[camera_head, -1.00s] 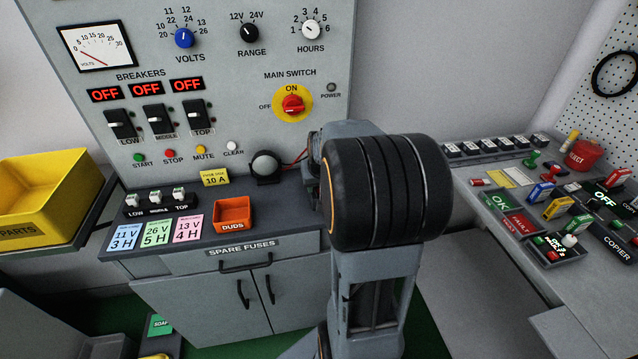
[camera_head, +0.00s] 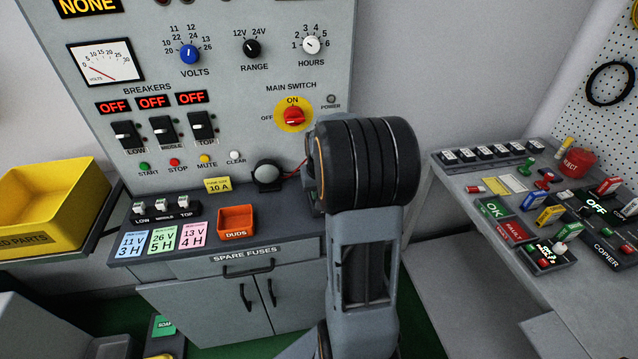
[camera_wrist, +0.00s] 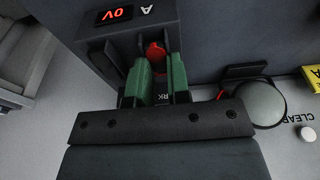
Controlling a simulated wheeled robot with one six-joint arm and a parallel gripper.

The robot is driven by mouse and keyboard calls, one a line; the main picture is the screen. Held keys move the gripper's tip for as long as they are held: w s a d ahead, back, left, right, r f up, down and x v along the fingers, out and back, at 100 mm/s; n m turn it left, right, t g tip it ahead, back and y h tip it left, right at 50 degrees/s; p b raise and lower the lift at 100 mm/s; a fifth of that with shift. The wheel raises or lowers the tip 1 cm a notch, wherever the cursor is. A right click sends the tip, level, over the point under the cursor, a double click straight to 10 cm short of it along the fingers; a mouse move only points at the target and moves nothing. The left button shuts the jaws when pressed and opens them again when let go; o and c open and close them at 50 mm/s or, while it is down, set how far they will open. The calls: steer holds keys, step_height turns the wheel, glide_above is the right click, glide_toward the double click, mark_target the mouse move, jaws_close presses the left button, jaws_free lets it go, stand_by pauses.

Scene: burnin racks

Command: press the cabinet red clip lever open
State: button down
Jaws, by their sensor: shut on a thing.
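The red clip lever (camera_wrist: 156,54) shows in the wrist view, at the front of a dark box with a red "0V" display (camera_wrist: 114,15) and a white letter A. My gripper (camera_wrist: 159,77) has its two green fingers close together around the lever, with a narrow gap between them. A black part lettered "RK" (camera_wrist: 162,98) shows in that gap; I cannot tell what it belongs to. The contact at the fingertips is partly hidden. In the head view my arm hides the gripper and the lever.
In the wrist view a round grey button (camera_wrist: 262,102) and a yellow label (camera_wrist: 313,77) lie right of the fingers. In the head view an orange DUDS tray (camera_head: 237,222) and coloured cards (camera_head: 163,239) lie on the counter. A side bench (camera_head: 455,185) with controls stands right.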

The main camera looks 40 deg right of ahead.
steer(key=shift+w+d+f+g+y+p, duration=0.1)
steer(key=shift+w+g+y+p, duration=0.1)
steer(key=shift+g+y+p, duration=0.4)
steer(key=shift+h, duration=0.3)
steer(key=c, duration=1.1)
jaws_free()
steer(key=r, duration=1.4)
steer(key=shift+s, duration=0.2)
steer(key=shift+f, duration=0.1)
steer(key=shift+s+a+f+n+t, duration=0.5)
steer(key=shift+s+a+n, duration=0.35)
steer(key=shift+s+a, duration=2)
steer(key=shift+s+a+f+n+t, duration=0.45)
steer(key=shift+s+a+n, duration=0.7)
steer(key=shift+a, duration=3.1)
steer(key=shift+s+a+f+n+t, duration=0.25)
steer(key=shift+s+a+n+t, duration=0.4)
steer(key=shift+s+a, duration=2.3)
